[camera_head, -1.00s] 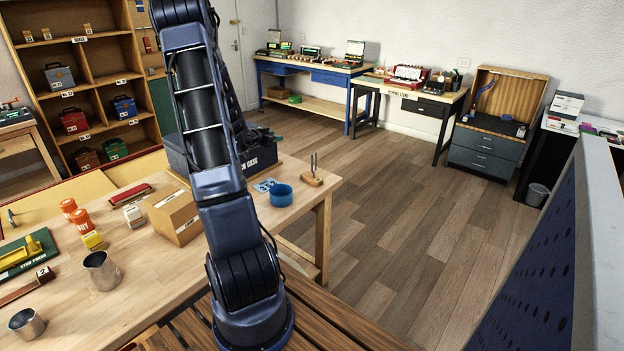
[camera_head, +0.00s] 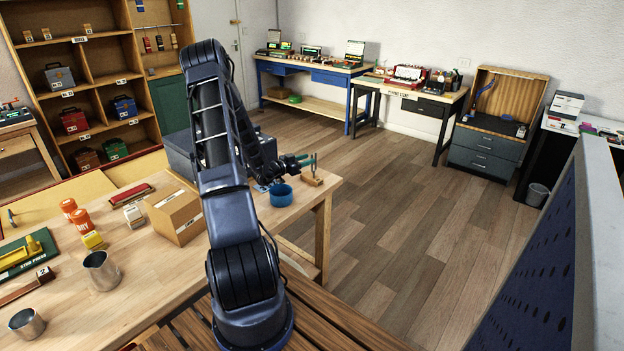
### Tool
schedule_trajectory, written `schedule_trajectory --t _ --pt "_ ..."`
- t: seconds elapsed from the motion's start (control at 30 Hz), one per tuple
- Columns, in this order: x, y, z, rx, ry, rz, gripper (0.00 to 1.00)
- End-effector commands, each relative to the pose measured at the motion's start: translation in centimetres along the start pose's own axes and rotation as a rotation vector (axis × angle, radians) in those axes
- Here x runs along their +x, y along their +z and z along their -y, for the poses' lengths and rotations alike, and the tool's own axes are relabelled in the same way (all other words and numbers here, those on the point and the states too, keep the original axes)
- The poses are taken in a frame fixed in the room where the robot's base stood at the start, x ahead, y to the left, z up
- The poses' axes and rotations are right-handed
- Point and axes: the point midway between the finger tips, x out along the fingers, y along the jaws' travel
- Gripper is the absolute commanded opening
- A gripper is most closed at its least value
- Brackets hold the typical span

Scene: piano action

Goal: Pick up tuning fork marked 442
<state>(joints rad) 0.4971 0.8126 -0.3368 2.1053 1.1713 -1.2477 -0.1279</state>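A tuning fork (camera_head: 314,169) stands upright on a small wooden block (camera_head: 312,180) near the right end of the wooden workbench (camera_head: 130,300). Its marking is too small to read. My gripper (camera_head: 306,160) is at the fork's upper part, pointing right, and its fingertips overlap the prongs in the picture. I cannot tell whether the fingers touch the fork or how far apart they are.
A blue round cup (camera_head: 281,195) stands just in front of the block. A dark case (camera_head: 180,150) is behind my arm. A cardboard box (camera_head: 174,218) and orange bottles (camera_head: 82,221) stand further left. Open floor lies right of the bench.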

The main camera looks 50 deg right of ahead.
Motion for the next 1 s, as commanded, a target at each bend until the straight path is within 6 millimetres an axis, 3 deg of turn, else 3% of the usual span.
schedule_trajectory --t 0.27,0.7,0.93,1.0 --pt "0.2 1.4 0.0 0.001 0.000 0.000 0.38" --pt "4.8 1.4 0.0 0.001 0.001 0.000 0.38" --pt "5.0 1.4 0.0 0.000 -0.001 0.000 0.38" --pt "5.0 1.4 0.0 0.000 0.000 0.000 0.26"
